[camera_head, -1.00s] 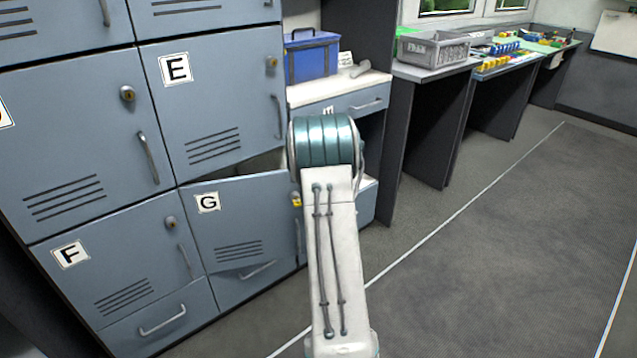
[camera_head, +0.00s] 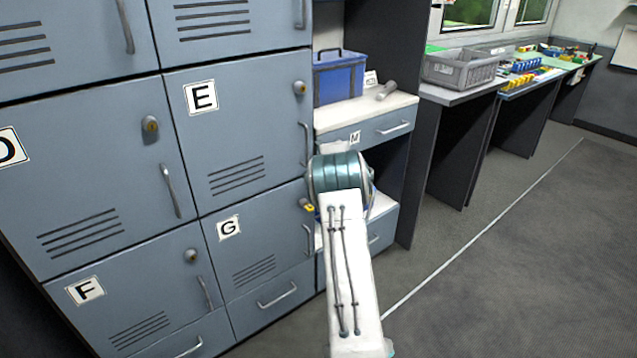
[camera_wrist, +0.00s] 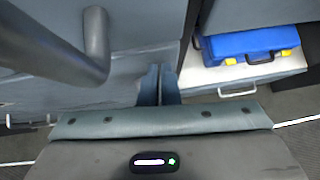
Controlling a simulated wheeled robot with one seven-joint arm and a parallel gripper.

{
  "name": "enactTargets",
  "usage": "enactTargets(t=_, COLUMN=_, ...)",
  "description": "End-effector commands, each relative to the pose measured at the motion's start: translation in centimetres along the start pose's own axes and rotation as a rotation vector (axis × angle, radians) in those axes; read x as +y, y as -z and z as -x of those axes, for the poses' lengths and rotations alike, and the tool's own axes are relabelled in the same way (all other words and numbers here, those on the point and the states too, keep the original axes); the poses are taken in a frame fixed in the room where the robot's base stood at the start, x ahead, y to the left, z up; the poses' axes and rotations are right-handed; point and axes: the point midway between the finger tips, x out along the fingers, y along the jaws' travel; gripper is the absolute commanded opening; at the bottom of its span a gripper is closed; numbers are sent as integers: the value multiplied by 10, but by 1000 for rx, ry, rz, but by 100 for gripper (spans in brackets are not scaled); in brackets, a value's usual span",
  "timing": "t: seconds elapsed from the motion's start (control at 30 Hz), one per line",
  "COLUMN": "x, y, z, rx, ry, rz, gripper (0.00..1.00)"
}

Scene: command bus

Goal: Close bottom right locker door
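The bottom right locker door, marked G (camera_head: 265,235), is blue-grey with vent slots, a yellow-tagged lock and a vertical handle. In the head view it looks flush with the locker front, with no gap seen at its top edge. My arm stands at its right side and hides my gripper in that view. In the wrist view my gripper (camera_wrist: 158,85) has its two narrow fingers together, with nothing seen between them. The fingers point toward a blue-grey locker surface; whether they touch it I cannot tell. A large handle bar (camera_wrist: 95,50) shows close on the left.
Lockers E (camera_head: 235,130) and F (camera_head: 130,300) adjoin door G, both shut. A drawer unit (camera_head: 375,130) with a blue toolbox (camera_head: 340,78) stands right of the lockers. Open floor (camera_head: 520,270) lies to the right.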

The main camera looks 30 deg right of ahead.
Motion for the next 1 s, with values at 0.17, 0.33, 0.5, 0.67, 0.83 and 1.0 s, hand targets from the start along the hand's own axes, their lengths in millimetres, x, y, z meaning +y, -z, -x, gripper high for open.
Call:
enactTargets(t=0.17, x=-2, y=-4, z=0, rx=-10, ry=6, rz=-6, gripper=0)
enactTargets(t=0.33, x=-3, y=-6, z=1, rx=-15, ry=9, rz=-9, gripper=0)
enactTargets(t=0.5, x=-3, y=-7, z=1, rx=-17, ry=9, rz=-11, gripper=0)
enactTargets(t=0.67, x=-2, y=-8, z=1, rx=-18, ry=8, rz=-10, gripper=0)
enactTargets(t=0.83, x=-1, y=-4, z=3, rx=-19, ry=6, rz=-9, gripper=0)
enactTargets(t=1.0, x=-7, y=14, z=18, rx=-13, ry=8, rz=-11, gripper=0)
